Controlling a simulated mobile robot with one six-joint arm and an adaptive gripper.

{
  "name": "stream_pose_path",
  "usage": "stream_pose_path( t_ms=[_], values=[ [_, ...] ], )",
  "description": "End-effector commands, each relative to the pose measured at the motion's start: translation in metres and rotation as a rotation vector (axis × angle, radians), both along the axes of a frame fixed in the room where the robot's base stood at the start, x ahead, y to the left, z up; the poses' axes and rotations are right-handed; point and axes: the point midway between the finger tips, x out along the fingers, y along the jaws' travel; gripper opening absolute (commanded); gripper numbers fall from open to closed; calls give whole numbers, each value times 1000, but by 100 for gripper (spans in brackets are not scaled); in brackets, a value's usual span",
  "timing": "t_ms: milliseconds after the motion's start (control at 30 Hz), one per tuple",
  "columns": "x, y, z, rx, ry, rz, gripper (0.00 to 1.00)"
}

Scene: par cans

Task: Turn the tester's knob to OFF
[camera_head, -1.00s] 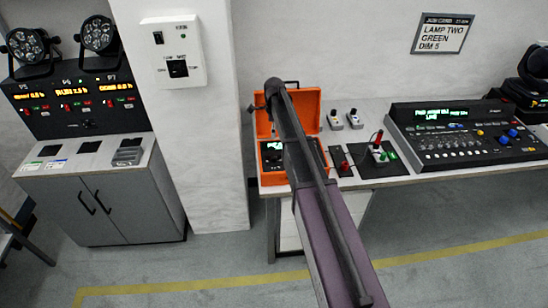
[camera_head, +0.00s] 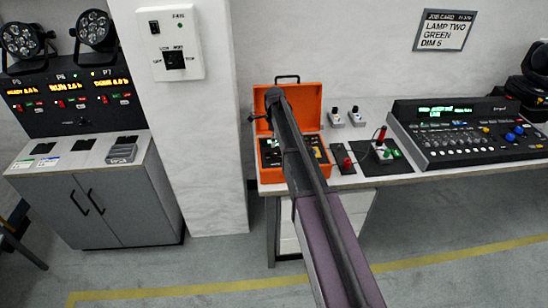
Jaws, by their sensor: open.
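The tester appears to be the open orange case (camera_head: 272,184) on the left end of the bench, its lid raised against the wall. Its dark panel (camera_head: 269,146) shows in part on either side of my arm. My arm crosses in front of the case and covers the panel's middle. The tester's knob and its setting cannot be made out.
Right of the case are two small grey boxes (camera_head: 336,120), a dark mat with red and green plugs (camera_head: 383,150) and a lighting console (camera_head: 465,140). A white pillar with a switch plate (camera_head: 172,45) stands left, beside a grey cabinet (camera_head: 130,205). The floor in front is clear.

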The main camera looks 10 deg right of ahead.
Motion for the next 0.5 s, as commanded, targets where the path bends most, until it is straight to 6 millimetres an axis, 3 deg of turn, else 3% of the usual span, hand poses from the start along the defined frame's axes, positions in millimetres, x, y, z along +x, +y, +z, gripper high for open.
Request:
stream_pose_path(
  t_ms=[500],
  values=[
    [-2,1,-45,0,0,0,73]
  ],
)
